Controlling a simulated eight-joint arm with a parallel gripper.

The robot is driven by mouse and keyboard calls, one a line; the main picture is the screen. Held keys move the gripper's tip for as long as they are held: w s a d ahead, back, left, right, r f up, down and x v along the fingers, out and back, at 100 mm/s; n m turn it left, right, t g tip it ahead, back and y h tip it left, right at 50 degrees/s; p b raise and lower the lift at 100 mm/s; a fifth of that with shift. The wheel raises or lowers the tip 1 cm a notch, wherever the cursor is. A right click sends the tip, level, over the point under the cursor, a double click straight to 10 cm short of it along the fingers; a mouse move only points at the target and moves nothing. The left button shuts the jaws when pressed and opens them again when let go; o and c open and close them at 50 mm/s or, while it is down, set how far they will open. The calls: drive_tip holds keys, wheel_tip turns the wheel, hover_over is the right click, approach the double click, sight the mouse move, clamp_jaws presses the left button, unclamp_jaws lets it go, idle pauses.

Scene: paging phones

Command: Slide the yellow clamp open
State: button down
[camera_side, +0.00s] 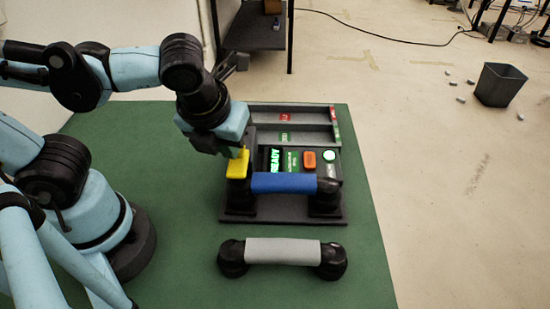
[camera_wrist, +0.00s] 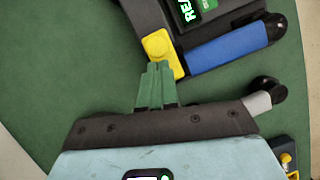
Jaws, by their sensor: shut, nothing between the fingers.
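The yellow clamp (camera_side: 238,164) sits at the left end of the blue-handled phone on the dark station. It also shows in the wrist view (camera_wrist: 159,46), with a round knob on it and a strip running down toward the blue handle. The blue handset (camera_side: 284,183) lies across the front of the station, its left end beside the clamp. My gripper (camera_wrist: 155,72) is shut and empty, its green fingertips at the near edge of the clamp. I cannot tell if they touch it. In the side view my gripper's fingers are largely hidden behind the clamp and my wrist.
A grey handset (camera_side: 283,252) lies on the green mat (camera_side: 365,260) in front of the station. The station has a green "READY" display (camera_side: 275,161), an orange button (camera_side: 309,160) and a white-green round button (camera_side: 329,156). Two grey trays (camera_side: 290,115) lie behind.

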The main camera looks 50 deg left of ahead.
drive_tip(key=w+a, duration=0.4)
idle(0.5)
drive_tip(key=shift+s+d, duration=0.25)
drive_tip(key=shift+s, duration=0.15)
drive_tip(key=s+d+r, duration=0.3)
drive_tip(key=s+r, duration=0.3)
drive_tip(key=r, duration=0.3)
drive_tip(key=shift+d+r, duration=0.15)
drive_tip(key=shift+d, duration=0.05)
